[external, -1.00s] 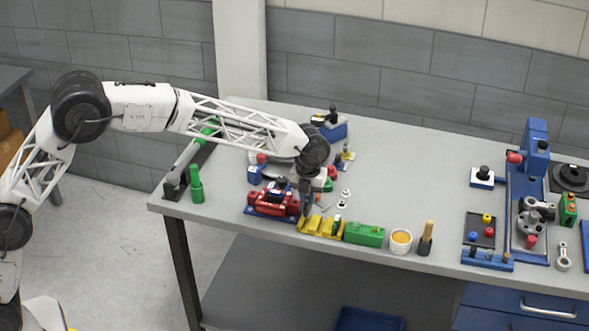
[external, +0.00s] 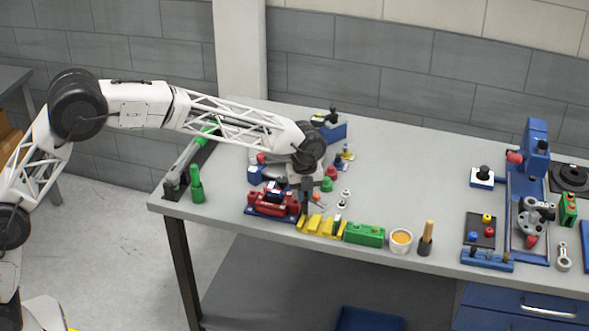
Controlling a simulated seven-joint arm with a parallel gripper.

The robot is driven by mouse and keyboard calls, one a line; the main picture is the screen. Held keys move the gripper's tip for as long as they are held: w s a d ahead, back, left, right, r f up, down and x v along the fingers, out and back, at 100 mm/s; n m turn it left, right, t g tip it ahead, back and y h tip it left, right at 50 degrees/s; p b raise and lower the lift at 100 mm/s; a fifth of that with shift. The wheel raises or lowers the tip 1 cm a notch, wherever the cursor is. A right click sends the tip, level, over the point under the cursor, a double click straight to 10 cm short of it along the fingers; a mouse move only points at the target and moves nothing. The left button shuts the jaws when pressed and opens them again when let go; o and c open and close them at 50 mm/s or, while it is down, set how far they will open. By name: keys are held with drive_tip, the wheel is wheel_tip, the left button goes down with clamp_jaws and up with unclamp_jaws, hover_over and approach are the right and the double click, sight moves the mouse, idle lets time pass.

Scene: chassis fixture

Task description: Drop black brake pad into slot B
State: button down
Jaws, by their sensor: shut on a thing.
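My gripper (external: 305,208) points down at the right end of the red-and-blue chassis fixture (external: 272,203), close to the left end of the yellow slotted block (external: 322,226). Its fingers are small and dark here. They are shut on a dark piece, apparently the black brake pad, which I cannot separate clearly from the fingers. Whether the piece touches the fixture or the yellow block cannot be told. No slot letters are readable, so I cannot tell which slot is B. A dark piece stands in the right part of the yellow block.
A green block (external: 364,235), a white cup with orange contents (external: 401,241) and a wooden-handled brush (external: 427,240) stand right of the yellow block. Small parts, including a green one (external: 327,184), lie near my gripper. The table middle (external: 415,180) is clear.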

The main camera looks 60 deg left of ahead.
drive_tip(key=n, duration=0.3)
drive_tip(key=shift+s+a+r+n, duration=0.2)
drive_tip(key=shift+a+r+n, duration=0.1)
drive_tip(key=shift+a, duration=0.1)
drive_tip(key=s+a+r+m, duration=0.2)
drive_tip(key=a+m, duration=0.2)
drive_tip(key=m, duration=0.9)
drive_tip(key=s+a+r+m, duration=0.2)
drive_tip(key=s+a+m, duration=0.1)
drive_tip(key=m, duration=1.1)
drive_tip(key=shift+s+a+r, duration=0.3)
drive_tip(key=shift+s+a, duration=0.05)
drive_tip(key=shift+a, duration=0.15)
idle(0.4)
